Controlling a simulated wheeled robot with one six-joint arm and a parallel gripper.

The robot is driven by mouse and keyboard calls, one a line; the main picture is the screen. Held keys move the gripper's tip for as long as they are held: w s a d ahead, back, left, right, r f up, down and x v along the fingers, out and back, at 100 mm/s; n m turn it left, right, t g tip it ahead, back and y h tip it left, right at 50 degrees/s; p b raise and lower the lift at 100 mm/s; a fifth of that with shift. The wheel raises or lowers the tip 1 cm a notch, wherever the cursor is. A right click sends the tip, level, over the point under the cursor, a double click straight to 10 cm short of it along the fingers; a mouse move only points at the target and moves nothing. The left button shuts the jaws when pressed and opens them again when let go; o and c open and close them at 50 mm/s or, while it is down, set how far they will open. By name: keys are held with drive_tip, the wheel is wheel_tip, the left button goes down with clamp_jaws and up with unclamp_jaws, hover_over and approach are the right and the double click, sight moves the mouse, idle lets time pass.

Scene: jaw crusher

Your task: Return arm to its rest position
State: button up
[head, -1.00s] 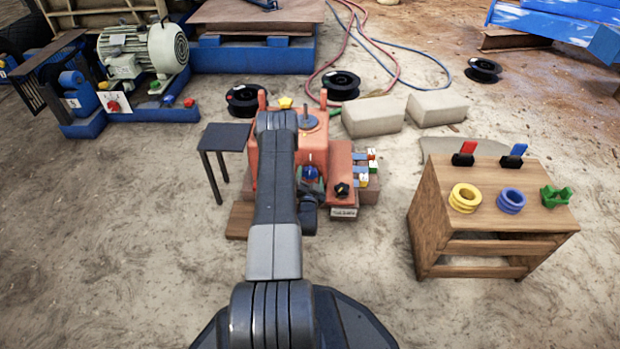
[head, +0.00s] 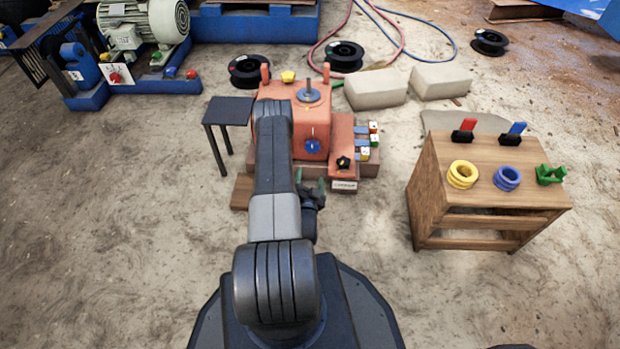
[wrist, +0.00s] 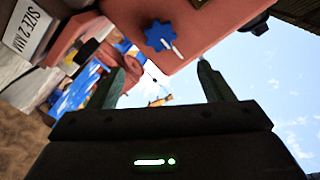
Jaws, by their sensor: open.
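My arm reaches forward in the head view, bent at the elbow. My gripper (head: 312,187) is at its end, low in front of the orange crusher model (head: 286,122), partly hidden by my arm. In the wrist view my gripper (wrist: 158,88) shows two green fingers spread apart with nothing between them. The blue star knob (head: 312,146) on the crusher's front face is beyond the fingers and apart from them. It also shows in the wrist view (wrist: 160,36).
A wooden stand (head: 490,190) with yellow, blue and green parts is at the right. A small dark table (head: 228,111) stands left of the crusher. A motor unit (head: 145,30) is at the back left. Pale blocks (head: 375,90) lie behind. Ground at the front left is clear.

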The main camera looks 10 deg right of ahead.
sight(312, 148)
drive_tip(key=shift+s+a, duration=0.1)
drive_tip(key=shift+s, duration=0.2)
drive_tip(key=shift+w, duration=0.1)
drive_tip(key=b+x, duration=0.4)
drive_tip(key=x, duration=1)
drive_tip(key=shift+s, duration=0.25)
